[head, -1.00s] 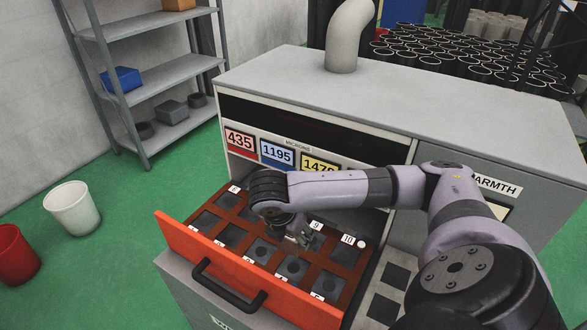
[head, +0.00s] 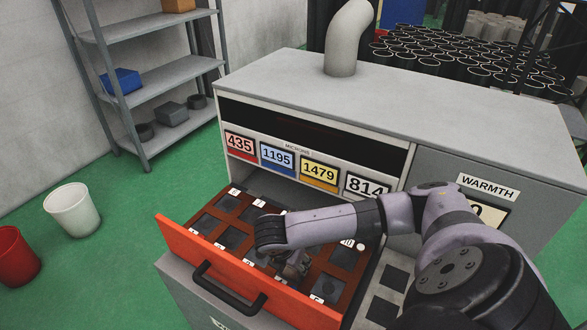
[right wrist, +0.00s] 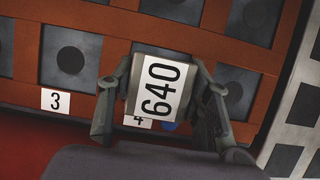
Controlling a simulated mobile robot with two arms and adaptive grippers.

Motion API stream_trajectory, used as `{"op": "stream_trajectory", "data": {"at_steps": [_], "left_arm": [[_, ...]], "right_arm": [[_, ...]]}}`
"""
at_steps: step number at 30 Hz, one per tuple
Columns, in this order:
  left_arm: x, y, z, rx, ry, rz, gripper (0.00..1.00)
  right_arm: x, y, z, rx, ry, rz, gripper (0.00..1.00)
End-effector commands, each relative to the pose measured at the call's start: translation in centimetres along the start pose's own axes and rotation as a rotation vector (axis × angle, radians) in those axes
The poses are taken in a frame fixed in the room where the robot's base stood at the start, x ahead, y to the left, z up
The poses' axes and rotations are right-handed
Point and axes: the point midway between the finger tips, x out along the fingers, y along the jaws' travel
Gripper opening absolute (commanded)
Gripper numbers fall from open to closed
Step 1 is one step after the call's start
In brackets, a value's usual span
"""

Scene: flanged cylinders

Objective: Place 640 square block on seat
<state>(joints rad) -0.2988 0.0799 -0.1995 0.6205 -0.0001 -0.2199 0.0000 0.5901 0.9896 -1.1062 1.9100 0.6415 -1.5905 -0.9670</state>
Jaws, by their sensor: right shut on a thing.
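The 640 block (right wrist: 160,88) is a grey square block with a white label reading 640, in the right wrist view. My right gripper (head: 292,268) is shut on it, with one finger on each side. It is low over the front row of the open drawer's red-brown tray (right wrist: 25,92). The block partly covers the label 4 (right wrist: 137,122) and hides what lies beneath it; I cannot tell if it touches the tray. The seat by label 3 (right wrist: 88,82) is a dark square with a round mark. My left gripper is not in view.
The orange drawer front (head: 185,242) with its black handle (head: 228,292) stands close to my gripper. The grey cabinet (head: 430,110) rises behind, with coloured number signs including 1195 (head: 277,157). A small white knob (head: 361,246) is at the tray's right.

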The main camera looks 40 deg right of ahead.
Motion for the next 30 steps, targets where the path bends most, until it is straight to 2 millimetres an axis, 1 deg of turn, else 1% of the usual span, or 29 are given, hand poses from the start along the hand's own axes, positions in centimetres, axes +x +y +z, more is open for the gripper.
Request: {"op": "stream_trajectory", "data": {"at_steps": [3,4,12,23,26,29,30], "left_arm": [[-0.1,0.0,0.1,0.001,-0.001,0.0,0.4],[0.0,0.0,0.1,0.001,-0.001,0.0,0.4],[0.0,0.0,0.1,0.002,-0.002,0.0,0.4],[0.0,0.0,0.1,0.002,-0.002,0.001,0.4],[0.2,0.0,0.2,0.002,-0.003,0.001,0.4],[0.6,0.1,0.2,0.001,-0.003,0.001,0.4],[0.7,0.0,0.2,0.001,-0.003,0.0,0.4]], "right_arm": [[0.1,0.1,0.0,0.001,-0.001,0.001,0.0],[0.2,0.0,-0.1,0.0,0.0,0.0,0.47],[0.2,0.0,0.0,0.0,0.0,-0.001,0.65],[-0.1,0.0,0.1,0.0,-0.001,0.001,0.65],[-1.1,0.1,0.0,0.0,0.0,0.003,0.65],[-2.8,0.1,0.0,-0.001,0.0,0.004,0.65],[-3.7,0.2,0.0,0.0,0.0,0.006,0.65]]}}
